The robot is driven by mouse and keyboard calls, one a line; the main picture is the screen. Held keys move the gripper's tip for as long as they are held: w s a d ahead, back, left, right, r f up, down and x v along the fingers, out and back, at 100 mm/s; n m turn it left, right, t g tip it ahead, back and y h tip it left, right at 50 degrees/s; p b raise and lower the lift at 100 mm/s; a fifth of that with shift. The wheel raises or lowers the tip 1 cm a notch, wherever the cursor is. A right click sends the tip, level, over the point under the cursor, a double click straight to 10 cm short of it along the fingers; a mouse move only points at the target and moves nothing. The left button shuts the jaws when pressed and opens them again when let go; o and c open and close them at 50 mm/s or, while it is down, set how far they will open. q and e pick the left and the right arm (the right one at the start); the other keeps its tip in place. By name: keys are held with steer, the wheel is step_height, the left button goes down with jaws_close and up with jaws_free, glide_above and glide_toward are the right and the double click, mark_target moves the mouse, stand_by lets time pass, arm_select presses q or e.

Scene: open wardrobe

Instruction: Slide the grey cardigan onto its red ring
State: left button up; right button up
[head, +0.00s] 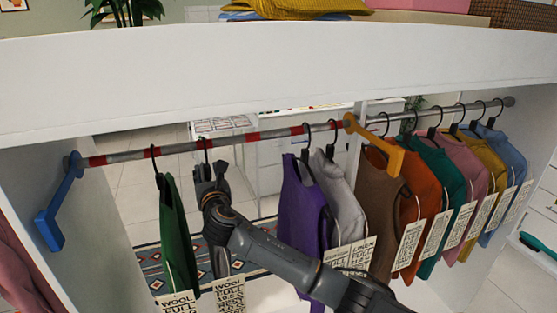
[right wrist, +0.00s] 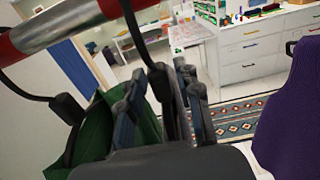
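The dark grey garment, which I take for the grey cardigan (head: 222,262), hangs below my right gripper in the head view, mostly hidden by my arm. Its black hook is over the rod (head: 125,156), which has red and grey bands. Which band is its ring, I cannot tell. My right gripper (head: 208,178) is at the hanger's neck, just under the rod. In the right wrist view, the hanger's neck (right wrist: 161,84) stands between the two close-set fingers, seemingly gripped. My left gripper is not in view.
A green garment (head: 173,230) hangs close on the left, a purple one (head: 300,205) and a light grey one (head: 345,200) to the right. A blue bracket (head: 62,205) and an orange one (head: 375,145) hold the rod. Several coloured garments hang beyond the orange bracket.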

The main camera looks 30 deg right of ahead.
steer(key=shift+d+f, duration=0.1)
steer(key=shift+f, duration=0.1)
steer(key=v, duration=1.2)
steer(key=shift+r, duration=0.2)
